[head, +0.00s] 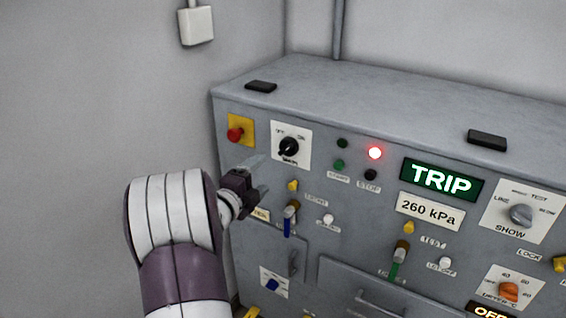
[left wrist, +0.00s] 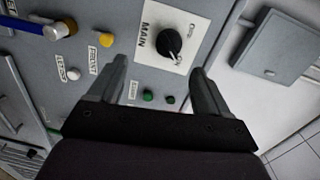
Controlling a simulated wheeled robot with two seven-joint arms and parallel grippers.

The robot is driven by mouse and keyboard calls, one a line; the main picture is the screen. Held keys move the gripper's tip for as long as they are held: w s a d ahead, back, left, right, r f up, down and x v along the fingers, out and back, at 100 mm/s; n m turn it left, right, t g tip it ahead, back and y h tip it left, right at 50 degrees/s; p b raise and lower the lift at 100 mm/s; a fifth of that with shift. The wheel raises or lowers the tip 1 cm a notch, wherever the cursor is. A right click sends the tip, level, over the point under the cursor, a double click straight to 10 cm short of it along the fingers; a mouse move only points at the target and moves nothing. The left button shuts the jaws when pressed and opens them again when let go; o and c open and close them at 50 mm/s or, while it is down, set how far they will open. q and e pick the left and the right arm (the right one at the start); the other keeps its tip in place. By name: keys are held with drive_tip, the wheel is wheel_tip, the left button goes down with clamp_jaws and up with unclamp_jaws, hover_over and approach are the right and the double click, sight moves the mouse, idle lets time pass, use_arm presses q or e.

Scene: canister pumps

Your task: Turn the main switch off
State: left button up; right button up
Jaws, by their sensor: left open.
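The main switch is a black rotary knob (head: 289,147) on a white plate, at the upper left of the grey panel. In the left wrist view the knob (left wrist: 169,41) sits on a plate lettered MAIN, and its pointer appears turned toward the ON mark. My left gripper (head: 261,177) is open and empty, below and left of the knob in the head view. In the left wrist view its two fingers (left wrist: 158,67) are spread apart, with the knob beyond the gap and not touched. My right gripper is not in view.
A red button on a yellow plate (head: 236,134) is left of the switch. A yellow knob (head: 293,186) and a blue-handled valve (head: 289,218) are close to my gripper. A red lamp (head: 376,153) is lit, and a display (head: 441,179) reads TRIP.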

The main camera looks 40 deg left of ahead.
sight(284, 152)
use_arm(q)
drive_tip(key=shift+m+t+h, duration=0.3)
drive_tip(key=shift+m+t, duration=0.2)
drive_tip(key=shift+m, duration=0.2)
drive_tip(key=w, duration=0.3)
drive_tip(key=w+p, duration=0.1)
drive_tip(key=w, duration=0.2)
drive_tip(key=w+a+r+p, duration=0.1)
drive_tip(key=w, duration=0.3)
drive_tip(key=shift+w, duration=0.65)
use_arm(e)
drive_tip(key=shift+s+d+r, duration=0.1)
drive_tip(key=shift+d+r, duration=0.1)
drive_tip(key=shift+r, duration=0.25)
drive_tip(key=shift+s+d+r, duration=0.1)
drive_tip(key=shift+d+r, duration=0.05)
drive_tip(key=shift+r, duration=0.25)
use_arm(q)
drive_tip(key=c, duration=1)
drive_tip(key=shift+c, duration=0.2)
